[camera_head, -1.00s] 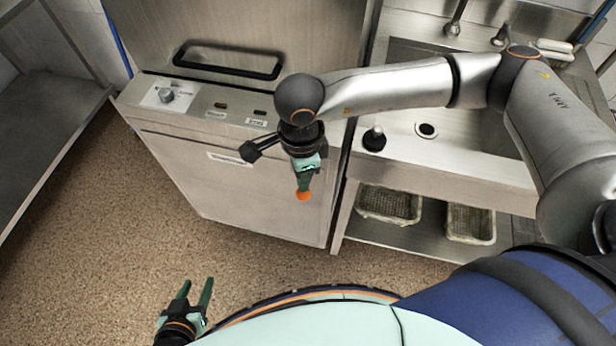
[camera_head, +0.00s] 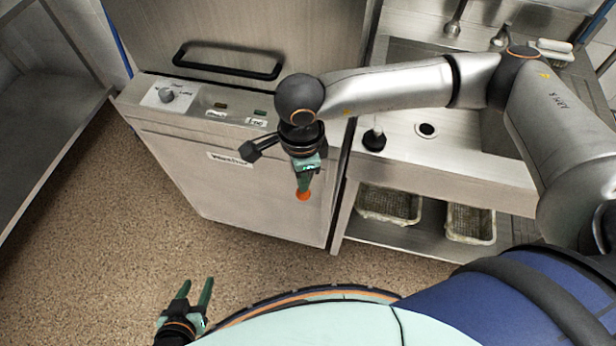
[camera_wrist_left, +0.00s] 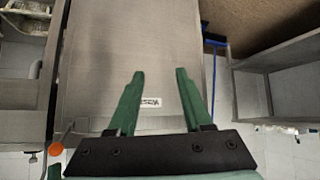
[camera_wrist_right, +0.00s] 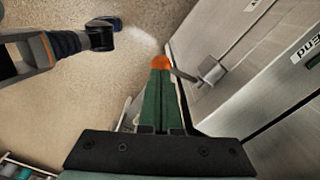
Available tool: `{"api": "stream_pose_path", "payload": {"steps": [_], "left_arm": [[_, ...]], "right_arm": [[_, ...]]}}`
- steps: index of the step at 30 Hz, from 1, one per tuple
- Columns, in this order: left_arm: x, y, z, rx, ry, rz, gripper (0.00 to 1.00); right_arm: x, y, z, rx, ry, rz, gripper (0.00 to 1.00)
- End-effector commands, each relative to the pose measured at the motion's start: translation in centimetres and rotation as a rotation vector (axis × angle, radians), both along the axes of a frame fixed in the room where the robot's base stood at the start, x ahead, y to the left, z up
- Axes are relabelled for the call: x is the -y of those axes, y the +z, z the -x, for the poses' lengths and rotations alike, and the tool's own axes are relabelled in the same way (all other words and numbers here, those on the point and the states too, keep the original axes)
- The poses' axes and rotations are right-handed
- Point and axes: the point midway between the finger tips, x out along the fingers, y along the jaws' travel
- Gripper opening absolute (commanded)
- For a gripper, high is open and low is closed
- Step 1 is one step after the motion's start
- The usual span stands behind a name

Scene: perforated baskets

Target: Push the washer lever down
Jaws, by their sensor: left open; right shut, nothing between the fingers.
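The washer (camera_head: 235,175) is a steel box with a control strip on top. Its lever ends in an orange ball knob (camera_head: 303,194), low in front of the washer's right part. In the right wrist view the knob (camera_wrist_right: 161,62) sits on a thin grey rod from a bracket (camera_wrist_right: 210,70) on the washer. My right gripper (camera_head: 304,186) is shut and points down, its tips right at the knob; I cannot tell whether they touch. The knob also shows in the left wrist view (camera_wrist_left: 56,149). My left gripper (camera_head: 197,290) is open and empty, low above the floor, away from the washer.
A black bar handle (camera_head: 228,64) crosses the washer's hood. A steel sink counter (camera_head: 440,160) stands to the right, with perforated baskets (camera_head: 390,204) on its lower shelf. A steel table (camera_head: 50,120) is at the left. The floor (camera_head: 120,240) in front is clear.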

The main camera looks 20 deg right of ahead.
Motion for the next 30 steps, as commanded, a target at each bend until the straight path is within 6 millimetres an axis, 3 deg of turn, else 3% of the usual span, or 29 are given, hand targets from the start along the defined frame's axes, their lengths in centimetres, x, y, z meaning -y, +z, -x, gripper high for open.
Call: {"api": "stream_pose_path", "payload": {"steps": [19, 30], "left_arm": [[0.1, -3.4, 0.0, -0.004, -0.002, 0.001, 0.5], [1.5, -4.3, -0.5, -0.007, -0.024, 0.018, 0.5]], "right_arm": [[0.0, -3.2, 0.1, 0.0, 0.0, 0.001, 0.0], [0.0, -5.1, 0.1, 0.0, -0.001, 0.001, 0.0]]}}
